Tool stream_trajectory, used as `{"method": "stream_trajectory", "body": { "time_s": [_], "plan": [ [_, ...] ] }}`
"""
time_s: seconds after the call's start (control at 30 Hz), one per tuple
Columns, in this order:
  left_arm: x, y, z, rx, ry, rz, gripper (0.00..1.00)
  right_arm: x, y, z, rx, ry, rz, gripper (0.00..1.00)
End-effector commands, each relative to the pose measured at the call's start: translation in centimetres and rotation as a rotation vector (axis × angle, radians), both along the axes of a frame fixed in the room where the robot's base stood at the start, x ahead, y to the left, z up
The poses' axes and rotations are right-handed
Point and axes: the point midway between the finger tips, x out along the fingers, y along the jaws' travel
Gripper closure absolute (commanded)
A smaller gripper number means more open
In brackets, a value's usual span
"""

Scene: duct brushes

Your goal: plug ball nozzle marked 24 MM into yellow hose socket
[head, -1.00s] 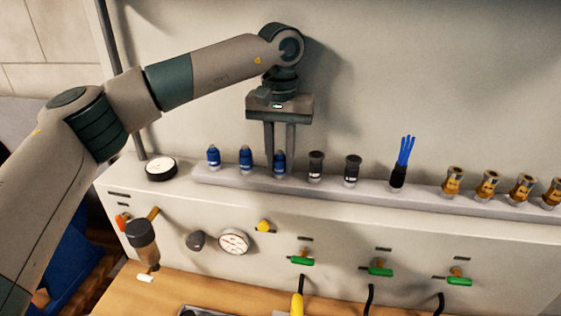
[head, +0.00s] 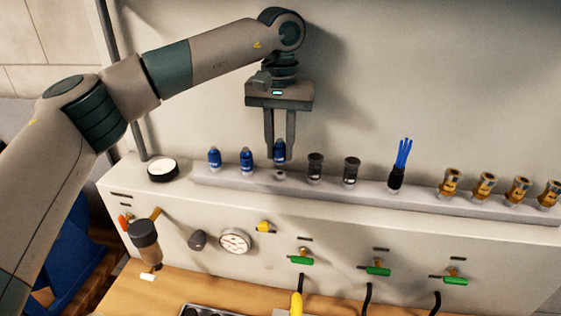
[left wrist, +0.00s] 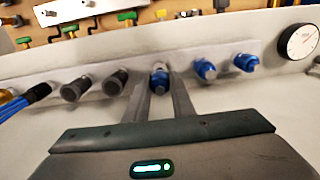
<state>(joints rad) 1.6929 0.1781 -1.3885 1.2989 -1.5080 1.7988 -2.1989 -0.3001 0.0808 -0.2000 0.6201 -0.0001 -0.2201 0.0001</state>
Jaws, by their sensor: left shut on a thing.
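My left gripper (head: 280,156) is shut on a blue nozzle (head: 279,149), the rightmost of three blue ones. The held nozzle is upright, just above its peg on the grey rail (head: 225,180). In the left wrist view the held nozzle (left wrist: 158,79) sits between the two fingers. Two more blue nozzles (head: 246,160) (head: 214,158) stand on the rail to its left. Their size marks are too small to read. A yellow piece (head: 297,304), perhaps the yellow hose socket, is cut off at the bottom edge. My right gripper is not in view.
On the rail to the right stand two dark nozzles (head: 315,168) (head: 352,171), a blue-bristled brush (head: 399,165) and several brass fittings (head: 451,183). A round gauge (head: 163,170) lies at the ledge's left. Green-handled valves (head: 301,257) stick out of the front panel.

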Motion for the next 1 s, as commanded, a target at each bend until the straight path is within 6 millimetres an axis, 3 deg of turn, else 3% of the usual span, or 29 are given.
{"method": "stream_trajectory", "body": {
  "time_s": [0.6,1.0],
  "plan": [
    [0.0,0.0,2.2,0.000,0.000,-0.001,1.00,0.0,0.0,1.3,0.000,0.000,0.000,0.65],
    [0.0,0.0,2.5,0.000,0.000,0.000,1.00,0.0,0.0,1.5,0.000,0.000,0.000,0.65]
  ]
}}
